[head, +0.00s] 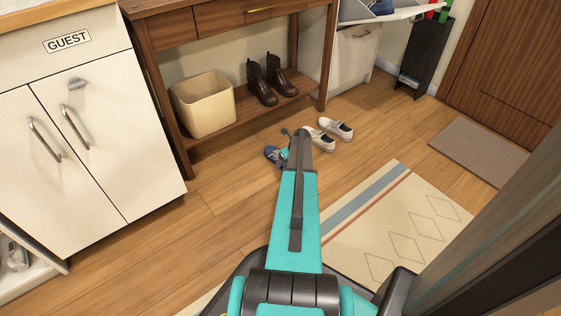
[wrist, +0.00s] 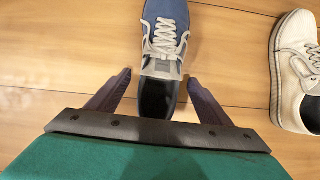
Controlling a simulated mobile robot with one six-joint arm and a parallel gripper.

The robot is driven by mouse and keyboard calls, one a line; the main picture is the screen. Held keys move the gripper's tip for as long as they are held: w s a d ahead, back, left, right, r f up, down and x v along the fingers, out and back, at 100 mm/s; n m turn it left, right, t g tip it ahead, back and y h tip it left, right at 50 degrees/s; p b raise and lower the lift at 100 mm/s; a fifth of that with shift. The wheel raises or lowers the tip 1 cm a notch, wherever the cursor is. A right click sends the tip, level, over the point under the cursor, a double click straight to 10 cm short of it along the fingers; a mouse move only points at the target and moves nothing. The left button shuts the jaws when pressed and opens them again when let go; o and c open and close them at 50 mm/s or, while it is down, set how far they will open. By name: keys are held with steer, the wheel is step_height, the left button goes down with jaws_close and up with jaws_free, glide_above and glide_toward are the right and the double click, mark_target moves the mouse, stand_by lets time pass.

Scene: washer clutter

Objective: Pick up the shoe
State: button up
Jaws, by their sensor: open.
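A blue and grey shoe (wrist: 164,45) with pale laces lies on the wooden floor in the wrist view, its opening toward my gripper. My gripper (wrist: 158,82) is open and empty, with one finger on each side of the shoe's heel end. I cannot tell whether the fingers touch it. In the head view the blue shoe (head: 273,154) is partly hidden behind my arm. A white shoe (wrist: 298,70) lies to the right of the gripper in the wrist view. A pair of white shoes (head: 336,129) shows in the head view.
A wooden console table (head: 183,33) stands behind, with a cream bin (head: 204,104) and brown boots (head: 263,83) on its low shelf. A white cabinet (head: 105,150) is at left. A patterned rug (head: 400,215) and a brown mat (head: 478,151) lie right. A door (head: 515,70) is at upper right.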

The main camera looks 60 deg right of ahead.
steer(key=shift+b+x, duration=0.35)
steer(key=shift+x, duration=0.6)
steer(key=shift+c, duration=0.5)
steer(key=c, duration=1.2)
steer(key=shift+r+p, duration=0.55)
steer(key=shift+r, duration=0.1)
step_height(320, 180, up, 3)
steer(key=shift+f+p, duration=0.2)
steer(key=shift+p, duration=0.7)
steer(key=s+d+p, duration=0.1)
steer(key=s, duration=0.4)
steer(key=s+d+p, duration=0.2)
steer(key=s, duration=0.3)
steer(key=s+d+r+p, duration=0.1)
steer(key=s+d+p, duration=0.1)
steer(key=s, duration=0.3)
steer(key=shift+s, duration=0.1)
